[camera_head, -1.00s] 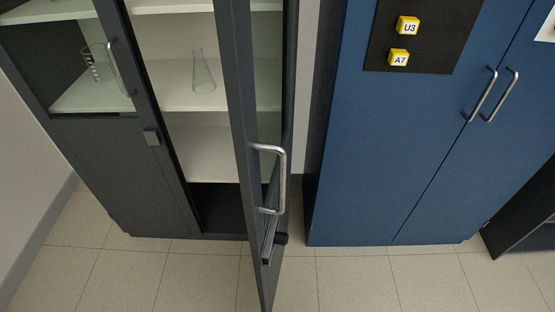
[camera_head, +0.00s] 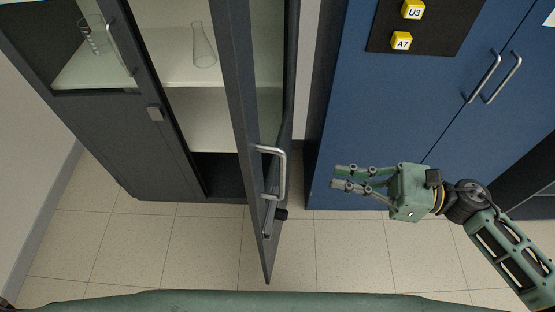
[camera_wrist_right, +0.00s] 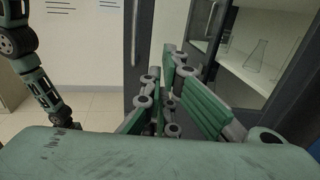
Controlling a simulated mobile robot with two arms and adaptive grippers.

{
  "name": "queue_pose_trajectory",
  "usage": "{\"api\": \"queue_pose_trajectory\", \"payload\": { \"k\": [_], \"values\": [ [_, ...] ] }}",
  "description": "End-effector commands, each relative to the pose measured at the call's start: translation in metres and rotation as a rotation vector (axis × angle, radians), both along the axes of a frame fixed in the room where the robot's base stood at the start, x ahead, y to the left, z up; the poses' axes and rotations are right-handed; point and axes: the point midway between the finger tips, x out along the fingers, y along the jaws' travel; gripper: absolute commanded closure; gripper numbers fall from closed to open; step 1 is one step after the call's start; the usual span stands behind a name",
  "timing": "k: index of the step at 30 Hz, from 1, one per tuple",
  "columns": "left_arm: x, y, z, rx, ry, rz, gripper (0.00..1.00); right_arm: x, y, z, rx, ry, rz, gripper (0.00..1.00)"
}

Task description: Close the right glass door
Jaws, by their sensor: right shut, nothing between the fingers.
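The right glass door (camera_head: 248,140) of the dark grey cabinet stands wide open, swung out toward me and seen nearly edge-on in the head view. Its silver bar handle (camera_head: 281,172) is on the face turned to the right. My right gripper (camera_head: 334,177) is to the right of the door, apart from it, with its fingers pointing left toward the handle. It is shut and empty. Its green fingers fill the middle of the right wrist view (camera_wrist_right: 165,105). My left gripper is not in view.
The left glass door (camera_head: 118,50) is shut. A glass flask (camera_head: 203,48) stands on a shelf inside the open side. A blue cabinet (camera_head: 390,120) with two handles stands at the right, behind my right gripper. The tiled floor (camera_head: 150,245) in front is clear.

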Motion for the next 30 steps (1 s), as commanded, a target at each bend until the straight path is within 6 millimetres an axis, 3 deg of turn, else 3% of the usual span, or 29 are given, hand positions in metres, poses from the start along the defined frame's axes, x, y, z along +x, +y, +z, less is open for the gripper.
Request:
{"api": "queue_pose_trajectory", "payload": {
  "k": [18, 24, 30],
  "values": [
    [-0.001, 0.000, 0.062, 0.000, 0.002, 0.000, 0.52, 0.024, 0.113, 0.006, 0.007, 0.006, -0.005, 1.00],
    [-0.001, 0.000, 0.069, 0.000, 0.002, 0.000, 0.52, 0.027, 0.129, 0.002, 0.005, 0.005, -0.005, 1.00],
    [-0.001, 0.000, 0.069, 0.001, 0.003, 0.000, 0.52, 0.027, 0.132, 0.000, 0.004, 0.005, -0.006, 1.00]
  ]
}}
